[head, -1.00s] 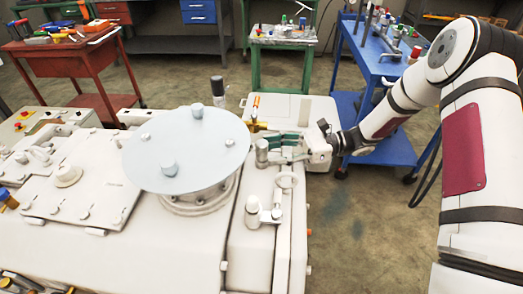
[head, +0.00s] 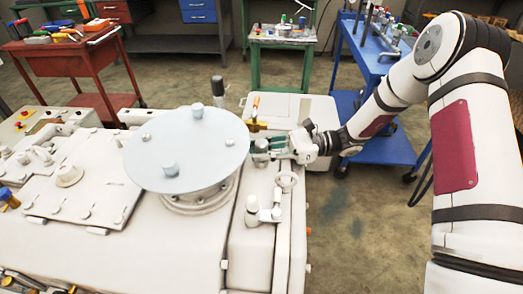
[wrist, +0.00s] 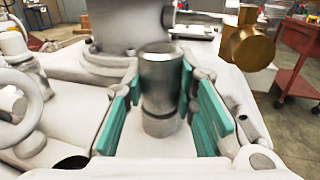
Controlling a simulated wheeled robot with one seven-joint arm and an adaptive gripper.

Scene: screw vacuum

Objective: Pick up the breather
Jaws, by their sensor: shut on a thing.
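The breather is a short grey metal cylinder, standing upright on the white machine housing in the wrist view (wrist: 160,82). In the head view it shows partly (head: 260,158), at the right of the big round pale disc, with my fingers beside it. My gripper (head: 268,145) reaches in from the right, low and roughly level. Its teal-padded fingers, also in the wrist view (wrist: 160,88), stand on both sides of the breather and are shut on it. The breather's lower end appears still at the housing surface; I see no clear gap under it.
The round pale disc (head: 187,152) on its flanged base stands close to the left of my gripper. A brass fitting (wrist: 247,45) is close by at the right of the wrist view. A blue cart (head: 375,55) stands behind my arm.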

